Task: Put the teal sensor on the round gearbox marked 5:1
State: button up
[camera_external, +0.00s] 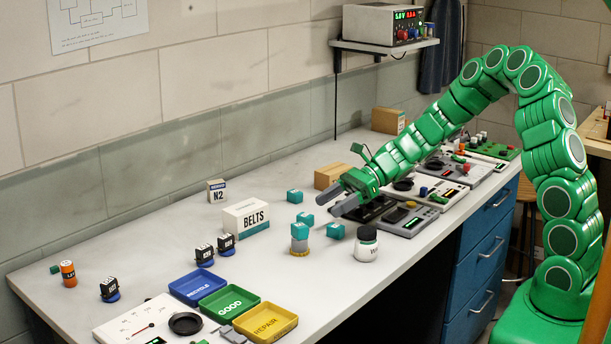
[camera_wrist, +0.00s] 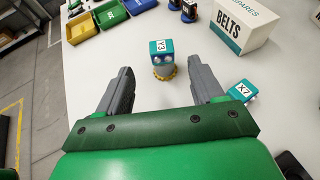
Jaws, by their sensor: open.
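A small teal cube marked X3 (camera_wrist: 161,50) appears to sit on a round grey body with a yellow toothed base (camera_wrist: 164,72); in the external view the teal cube (camera_external: 299,231) tops the round gearbox (camera_external: 299,246). I cannot read any 5:1 mark on it. Another teal cube, marked X7 (camera_wrist: 241,92), lies by my right finger in the wrist view. Teal cubes also stand behind the gearbox (camera_external: 305,219), farther back (camera_external: 295,196) and to its right (camera_external: 335,231). My gripper (camera_external: 328,204) is open and empty above the bench, right of the gearbox; its fingers (camera_wrist: 158,83) show apart.
The BELTS box (camera_external: 246,217) stands left of the gearbox, and a dark-lidded white jar (camera_external: 367,245) to its right. Blue, green and yellow trays (camera_external: 268,323) lie at the front left. Control panels (camera_external: 440,191) sit beneath and behind my arm. Bare bench lies between gearbox and trays.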

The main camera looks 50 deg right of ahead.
jog(key=shift+v, duration=2)
